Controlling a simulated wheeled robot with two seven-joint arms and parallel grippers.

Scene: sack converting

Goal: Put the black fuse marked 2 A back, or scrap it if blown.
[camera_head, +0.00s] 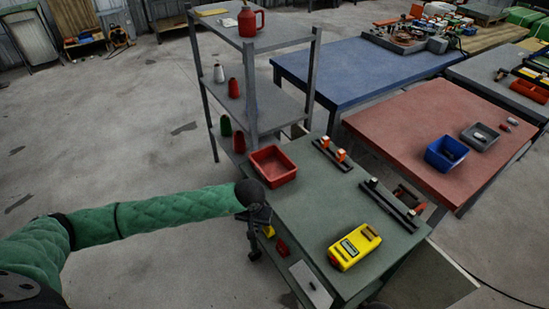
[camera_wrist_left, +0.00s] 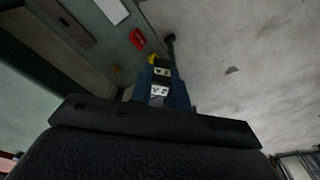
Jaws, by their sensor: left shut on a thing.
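My left gripper (camera_head: 258,218) hangs beside the near left edge of the green-topped cart. In the left wrist view its blue fingers (camera_wrist_left: 161,88) are shut on a small black fuse (camera_wrist_left: 160,81) with white marked patches; I cannot read the marking. The head view does not show this fuse clearly. A yellow tester (camera_head: 355,246) lies on the cart top (camera_head: 305,215). My right gripper is out of view.
A red bin (camera_head: 272,166) stands on the cart's back left corner. A grey shelf rack (camera_head: 262,100) stands behind it. A blue bin (camera_head: 446,153) and grey tray (camera_head: 480,137) are on the red table (camera_head: 400,130). Floor (camera_head: 130,140) left of the cart is clear.

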